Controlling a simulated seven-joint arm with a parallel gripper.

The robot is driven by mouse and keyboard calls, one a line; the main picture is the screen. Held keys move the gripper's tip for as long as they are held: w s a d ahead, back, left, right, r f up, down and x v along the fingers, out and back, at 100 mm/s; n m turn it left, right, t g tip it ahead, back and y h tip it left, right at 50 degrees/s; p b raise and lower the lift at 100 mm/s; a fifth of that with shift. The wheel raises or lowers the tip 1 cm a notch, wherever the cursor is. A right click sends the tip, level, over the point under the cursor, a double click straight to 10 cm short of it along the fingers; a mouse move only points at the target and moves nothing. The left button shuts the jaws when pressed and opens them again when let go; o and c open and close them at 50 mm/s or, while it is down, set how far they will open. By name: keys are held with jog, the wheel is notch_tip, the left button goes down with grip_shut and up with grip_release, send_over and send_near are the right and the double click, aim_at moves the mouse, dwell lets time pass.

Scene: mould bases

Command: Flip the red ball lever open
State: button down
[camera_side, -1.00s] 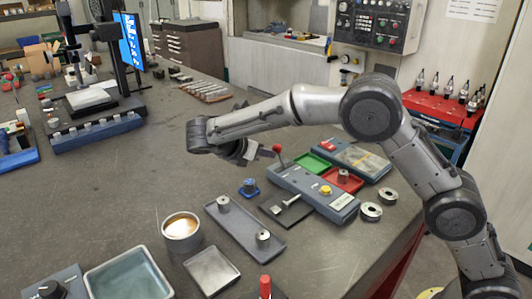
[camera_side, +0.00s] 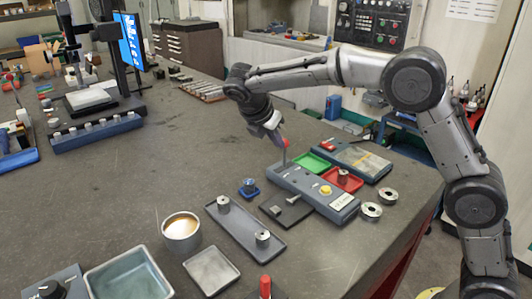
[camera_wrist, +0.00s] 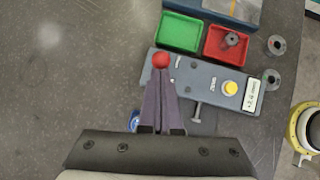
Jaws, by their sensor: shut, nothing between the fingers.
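The red ball (camera_side: 286,142) tops a thin lever at the far left end of a blue-grey box (camera_side: 300,184). The lever looks close to upright in the side view. The ball also shows in the wrist view (camera_wrist: 161,60), right at the tips of my fingers. My gripper (camera_side: 280,137) is shut and empty, pointing down at the lever from above. The fingers (camera_wrist: 159,78) partly cover the ball in the side view and hide the lever's shaft in the wrist view. I cannot tell whether they touch the ball.
The box carries a yellow button (camera_wrist: 231,88) and a white label (camera_wrist: 252,95). A green tray (camera_wrist: 181,31) and a red tray (camera_wrist: 212,42) holding a metal part lie beside it. Metal rings (camera_side: 372,210) sit at right. A long grey tray (camera_side: 240,236) lies in front. The table's left middle is clear.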

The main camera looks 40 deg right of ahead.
jog(key=d+y, duration=0.3)
jog(key=shift+d+r+y, duration=0.3)
jog(key=shift+d+r, duration=0.05)
jog(key=shift+d, duration=0.65)
jog(key=a+v, duration=0.1)
jog(key=v, duration=1.2)
jog(key=shift+s+a+f, duration=0.15)
jog(key=shift+a+f, duration=0.15)
jog(key=shift+a, duration=0.05)
